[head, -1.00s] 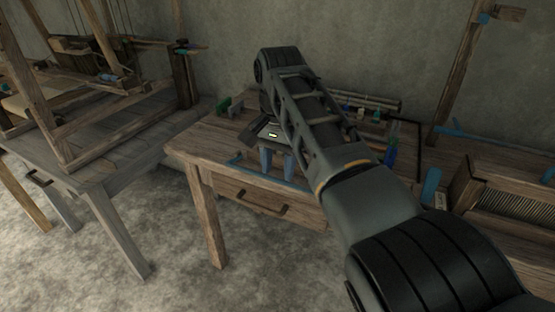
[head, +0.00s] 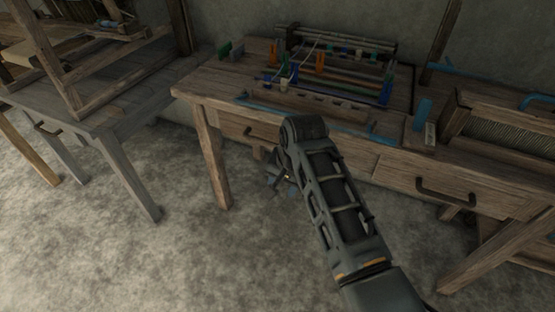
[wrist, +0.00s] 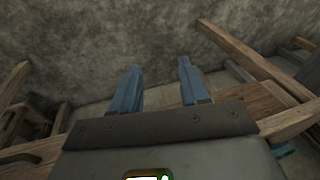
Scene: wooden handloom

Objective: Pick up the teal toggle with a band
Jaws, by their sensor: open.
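Several small coloured pieces stand on the rack and board on the middle wooden table in the head view: an orange one (head: 320,62), blue ones and green ones. They are too small for me to tell which is the teal toggle with a band. My gripper (head: 278,180) is low in front of the table's drawer, below the tabletop and partly hidden by my arm. In the wrist view my gripper (wrist: 160,68) shows two blue fingers spread apart with nothing between them. No toggle shows clearly there.
The middle table (head: 205,92) has a front drawer handle (head: 262,133) close to my gripper. A grey table (head: 115,95) with a wooden frame stands left. A reed-like wooden box (head: 495,125) sits at right. The floor in front is clear.

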